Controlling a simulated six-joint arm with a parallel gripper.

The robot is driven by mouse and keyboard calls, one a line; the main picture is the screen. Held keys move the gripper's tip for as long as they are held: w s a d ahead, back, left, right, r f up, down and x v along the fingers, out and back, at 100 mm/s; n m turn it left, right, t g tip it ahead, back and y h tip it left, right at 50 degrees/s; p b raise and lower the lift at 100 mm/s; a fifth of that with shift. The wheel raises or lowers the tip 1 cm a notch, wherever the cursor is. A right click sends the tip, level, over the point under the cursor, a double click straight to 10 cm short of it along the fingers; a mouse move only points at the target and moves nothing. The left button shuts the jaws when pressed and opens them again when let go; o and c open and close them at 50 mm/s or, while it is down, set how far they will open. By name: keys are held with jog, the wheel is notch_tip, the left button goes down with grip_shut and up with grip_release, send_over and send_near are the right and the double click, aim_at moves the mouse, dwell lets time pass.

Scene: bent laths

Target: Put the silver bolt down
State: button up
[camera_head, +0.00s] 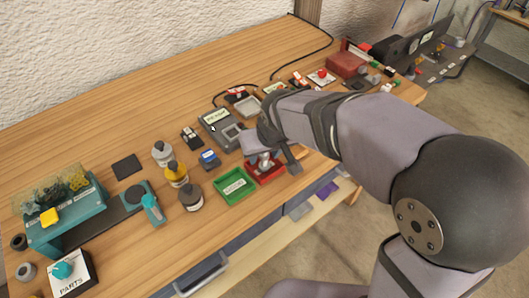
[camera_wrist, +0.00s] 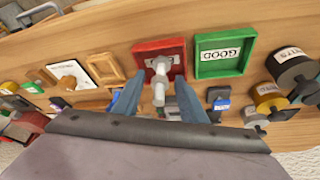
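The silver bolt (camera_wrist: 160,72) is at the red tray (camera_wrist: 137,49) in the wrist view, its long part pointing towards the camera. In the head view the bolt (camera_head: 265,160) shows above the red tray (camera_head: 270,178), partly hidden by my gripper. My gripper (camera_wrist: 158,88) has its two fingers spread to either side of the bolt, with gaps visible between them and it. In the head view my gripper (camera_head: 272,153) is over the red tray. I cannot tell exactly how the bolt's lower end rests.
The green GOOD tray (camera_wrist: 220,71) is beside the red tray; it also shows in the head view (camera_head: 234,186). Several bottles, including a yellow one (camera_head: 176,173), stand to its left. A blue-labelled box (camera_head: 209,159) and a grey device (camera_head: 216,127) sit behind.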

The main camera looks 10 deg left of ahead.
jog(key=shift+r, duration=0.4)
jog(key=v, duration=1.1)
jog(key=shift+s+r, duration=0.2)
jog(key=shift+r, duration=0.05)
jog(key=s+d+f+m+g+h, duration=0.1)
jog(key=s+d+f+m+g, duration=0.1)
jog(key=s+d+f, duration=0.3)
jog(key=s+d+f+m+g+h, duration=0.1)
jog(key=s+d+f, duration=0.5)
jog(key=d+f, duration=0.7)
jog(key=shift+d+f+m+g, duration=0.35)
jog(key=shift+d+m+g, duration=0.3)
jog(key=shift+m, duration=0.35)
jog(key=shift+s+r, duration=0.1)
